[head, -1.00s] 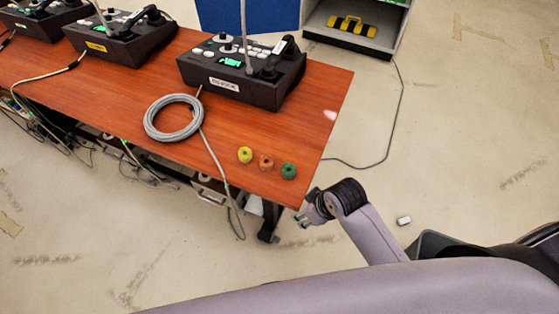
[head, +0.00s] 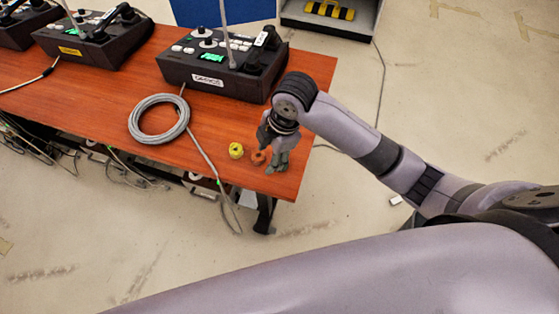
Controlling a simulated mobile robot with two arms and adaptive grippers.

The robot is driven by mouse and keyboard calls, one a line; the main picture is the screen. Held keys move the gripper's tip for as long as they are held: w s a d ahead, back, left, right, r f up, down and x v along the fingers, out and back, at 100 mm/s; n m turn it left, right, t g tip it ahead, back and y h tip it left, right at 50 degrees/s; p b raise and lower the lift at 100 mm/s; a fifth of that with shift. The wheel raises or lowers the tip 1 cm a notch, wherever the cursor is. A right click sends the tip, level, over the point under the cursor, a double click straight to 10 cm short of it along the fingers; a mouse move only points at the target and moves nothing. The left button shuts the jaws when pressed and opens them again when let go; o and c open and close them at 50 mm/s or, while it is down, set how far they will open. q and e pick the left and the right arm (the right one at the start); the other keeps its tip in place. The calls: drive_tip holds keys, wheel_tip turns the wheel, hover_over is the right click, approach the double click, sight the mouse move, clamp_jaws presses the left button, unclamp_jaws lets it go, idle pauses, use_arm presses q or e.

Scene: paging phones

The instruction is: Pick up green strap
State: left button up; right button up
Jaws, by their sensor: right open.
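My right gripper (head: 274,163) is open, pointing down over the near right corner of the wooden table (head: 218,124). The green strap does not show; the gripper covers the spot where it lay. An orange strap roll (head: 258,157) shows just left of the gripper's fingers, very close to them. A yellow strap roll (head: 236,150) lies further left. I cannot tell whether the fingers touch anything. My left gripper is not in view.
A coiled grey cable (head: 140,134) lies left of the straps, its tail running off the table's front edge. A black paging phone (head: 209,80) stands behind, with more phones to its left. A shelf (head: 326,22) stands beyond the table.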

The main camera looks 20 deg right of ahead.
drive_tip(key=w+d+r+n+g+h, duration=0.1)
drive_tip(key=w+d+r+n+h, duration=0.1)
drive_tip(key=w+d+r+n, duration=0.3)
drive_tip(key=shift+n, duration=0.5)
drive_tip(key=f, duration=0.3)
drive_tip(key=s+f+p, duration=0.1)
drive_tip(key=f, duration=0.3)
drive_tip(key=s+f, duration=0.1)
drive_tip(key=f, duration=0.2)
drive_tip(key=shift+a+f+p, duration=0.25)
drive_tip(key=shift+a+p, duration=0.1)
drive_tip(key=shift+w+f+p, duration=0.2)
drive_tip(key=shift+f+p, duration=0.4)
drive_tip(key=shift+f, duration=2.05)
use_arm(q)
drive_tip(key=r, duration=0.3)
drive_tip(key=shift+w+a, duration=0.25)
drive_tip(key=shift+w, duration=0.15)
use_arm(e)
drive_tip(key=shift+c, duration=0.2)
drive_tip(key=c, duration=0.6)
